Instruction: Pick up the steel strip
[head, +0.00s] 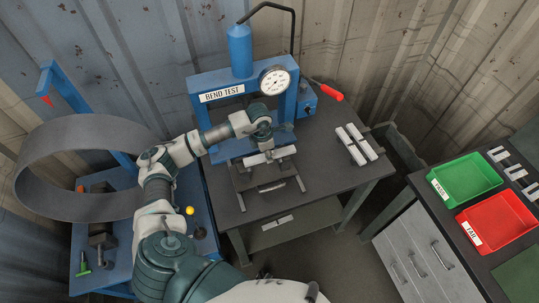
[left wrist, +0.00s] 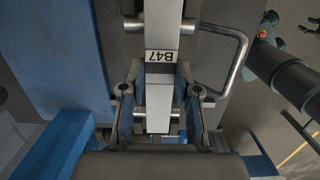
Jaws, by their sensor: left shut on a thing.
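A pale steel strip (left wrist: 159,92) marked B47 runs lengthwise through the middle of the left wrist view. It crosses two round metal rollers of the bend fixture. In the head view the strip (head: 262,158) lies on the fixture at the front of the blue BEND TEST press (head: 205,82). My left gripper (left wrist: 155,100) is shut on the strip, with one finger on each side, close to the near roller. In the head view my left gripper (head: 268,146) is small and partly hidden by its wrist. My right gripper is not in view.
Several pale strips (head: 356,145) lie on the right of the bench (head: 325,185). A large grey ring (head: 75,119) stands at the left. A green tray (head: 465,180) and a red tray (head: 497,223) sit on the right counter. A metal handle loop (left wrist: 243,55) is beside the strip.

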